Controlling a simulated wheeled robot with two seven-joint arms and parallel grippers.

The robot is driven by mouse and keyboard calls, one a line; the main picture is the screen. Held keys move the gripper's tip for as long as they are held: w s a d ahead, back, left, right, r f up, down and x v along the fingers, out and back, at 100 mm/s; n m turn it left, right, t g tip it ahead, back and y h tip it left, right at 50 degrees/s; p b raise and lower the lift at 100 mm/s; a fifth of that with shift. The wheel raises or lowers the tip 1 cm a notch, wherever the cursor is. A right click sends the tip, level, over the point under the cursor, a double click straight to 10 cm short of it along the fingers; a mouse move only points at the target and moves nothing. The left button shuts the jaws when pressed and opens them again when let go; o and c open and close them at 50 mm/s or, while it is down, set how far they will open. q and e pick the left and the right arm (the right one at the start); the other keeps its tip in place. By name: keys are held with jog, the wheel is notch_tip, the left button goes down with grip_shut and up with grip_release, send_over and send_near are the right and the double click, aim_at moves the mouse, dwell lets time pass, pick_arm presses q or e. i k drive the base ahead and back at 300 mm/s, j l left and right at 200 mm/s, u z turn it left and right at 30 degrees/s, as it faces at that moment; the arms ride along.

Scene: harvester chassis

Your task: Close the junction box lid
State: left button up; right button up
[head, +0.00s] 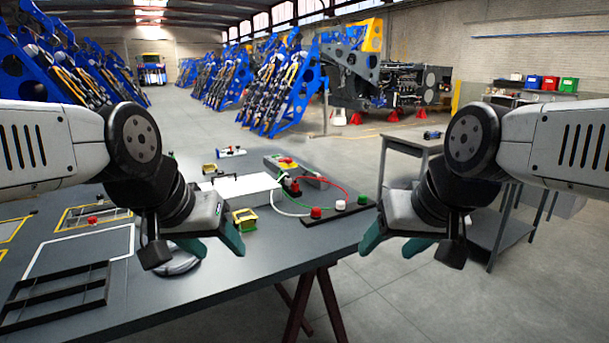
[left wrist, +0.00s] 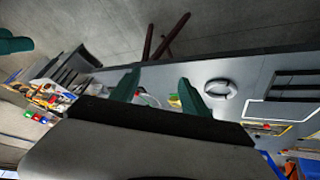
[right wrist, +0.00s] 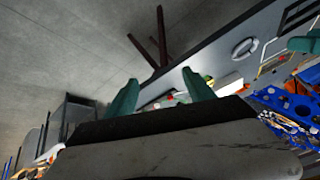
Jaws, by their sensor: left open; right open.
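A white box-like thing (head: 243,188), which looks like the junction box, sits on the table behind my left gripper in the head view. Whether its lid is raised or down cannot be told. My left gripper (head: 212,243) is open and empty above the table's front edge, in front of the box. Its two green fingers show apart in the left wrist view (left wrist: 157,90). My right gripper (head: 393,243) is open and empty, right of the table and over the floor. Its fingers are also apart in the right wrist view (right wrist: 160,92).
A dark strip (head: 330,211) with red, white and green buttons and wires lies right of the box. A yellow part (head: 244,219) stands in front of it. A white ring (head: 180,264) lies partly hidden under my left gripper. A black divided tray (head: 50,297) lies front left. A grey bench (head: 410,143) stands right.

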aim_at(306, 171)
jog(key=i+l+z, duration=0.1)
jog(key=i+l, duration=1.75)
jog(key=i+j, duration=0.05)
jog(key=i, duration=0.1)
